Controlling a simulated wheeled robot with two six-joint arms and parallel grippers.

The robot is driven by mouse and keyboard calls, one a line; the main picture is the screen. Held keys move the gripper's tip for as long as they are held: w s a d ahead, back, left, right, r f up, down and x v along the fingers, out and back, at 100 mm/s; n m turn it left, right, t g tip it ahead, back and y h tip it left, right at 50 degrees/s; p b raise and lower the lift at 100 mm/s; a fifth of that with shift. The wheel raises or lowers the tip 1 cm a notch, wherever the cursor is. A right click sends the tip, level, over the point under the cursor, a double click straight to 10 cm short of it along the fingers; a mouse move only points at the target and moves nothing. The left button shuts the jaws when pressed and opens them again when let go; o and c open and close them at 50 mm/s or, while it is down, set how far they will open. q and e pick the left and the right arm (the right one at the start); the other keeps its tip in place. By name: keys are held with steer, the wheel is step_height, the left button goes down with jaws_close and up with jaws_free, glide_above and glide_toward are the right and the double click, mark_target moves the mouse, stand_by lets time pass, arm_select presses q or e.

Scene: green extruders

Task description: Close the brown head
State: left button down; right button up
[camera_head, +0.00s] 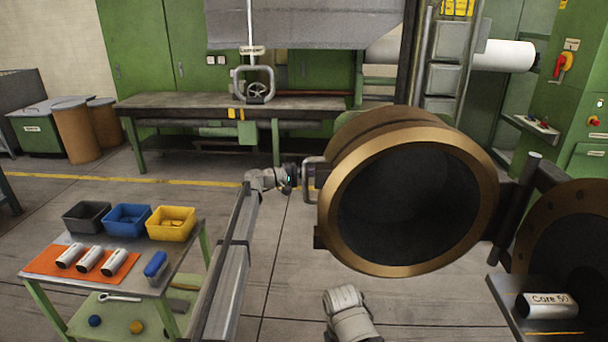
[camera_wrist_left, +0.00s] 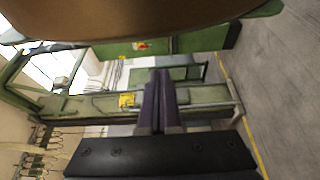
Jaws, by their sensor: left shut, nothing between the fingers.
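The brown head (camera_head: 485,185) is a big round ring with a bronze rim and a dark hollow inside. It stands swung open, held by a dark hinge arm (camera_head: 510,205) on its right. A metal handle (camera_head: 309,180) sticks out on its left side. My left gripper (camera_head: 296,176) is at that handle, shut and empty; whether it touches the handle I cannot tell. In the left wrist view the closed fingers (camera_wrist_left: 158,100) show, with the head's brown curved surface (camera_wrist_left: 130,18) above them.
A dark round opening (camera_head: 570,245) with a bronze flange sits at the right, above a roll marked "Core 50" (camera_head: 547,306). A cart (camera_head: 190,262) with bins and white rolls stands at the left. A workbench (camera_head: 170,102) stands behind. The floor between is clear.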

arm_select(q)
steer(key=shift+s+d, duration=0.15)
steer(key=shift+s, duration=0.85)
steer(key=shift+s+d, duration=0.1)
steer(key=shift+s, duration=0.85)
steer(key=shift+s, duration=0.1)
